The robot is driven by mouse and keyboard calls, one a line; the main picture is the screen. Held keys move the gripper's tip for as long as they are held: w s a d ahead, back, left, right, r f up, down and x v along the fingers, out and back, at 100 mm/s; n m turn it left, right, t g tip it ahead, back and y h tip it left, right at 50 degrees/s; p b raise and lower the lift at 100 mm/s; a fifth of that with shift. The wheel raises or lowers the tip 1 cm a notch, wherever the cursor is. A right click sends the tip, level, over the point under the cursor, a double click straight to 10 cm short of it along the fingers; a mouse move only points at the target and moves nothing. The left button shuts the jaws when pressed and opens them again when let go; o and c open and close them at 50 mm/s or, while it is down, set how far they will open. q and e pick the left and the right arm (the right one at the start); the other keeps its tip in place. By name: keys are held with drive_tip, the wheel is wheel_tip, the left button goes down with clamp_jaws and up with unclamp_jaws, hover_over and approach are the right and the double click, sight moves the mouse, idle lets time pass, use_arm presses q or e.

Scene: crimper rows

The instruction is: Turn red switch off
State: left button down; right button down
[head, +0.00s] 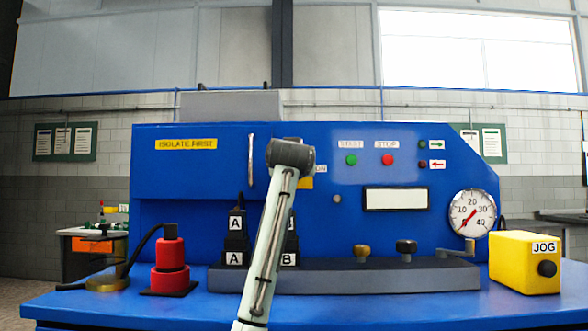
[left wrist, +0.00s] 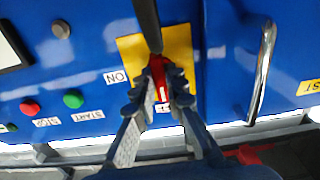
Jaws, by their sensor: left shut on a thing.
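The red switch (left wrist: 160,80) is a red handle with a white mark on a yellow plate (left wrist: 181,45). In the left wrist view, which looks upside down, its handle lies between the fingers of my left gripper (left wrist: 161,84), which is shut on it. An "ON" label (left wrist: 116,77) is to the left of the handle in that view. In the head view my left arm covers the switch and the fingers; only a bit of the yellow plate (head: 306,183) shows beside the arm. My right gripper is not in view.
On the blue panel are a green start button (head: 351,160), a red stop button (head: 390,160) and a metal door handle (head: 251,160). Below stand black A and B blocks (head: 235,240), a red plug (head: 170,262), a gauge (head: 472,213) and a yellow JOG box (head: 522,262).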

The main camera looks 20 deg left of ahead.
use_arm(q)
drive_tip(key=c, duration=1.6)
unclamp_jaws()
drive_tip(key=shift+o, duration=0.2)
drive_tip(key=v, duration=1.2)
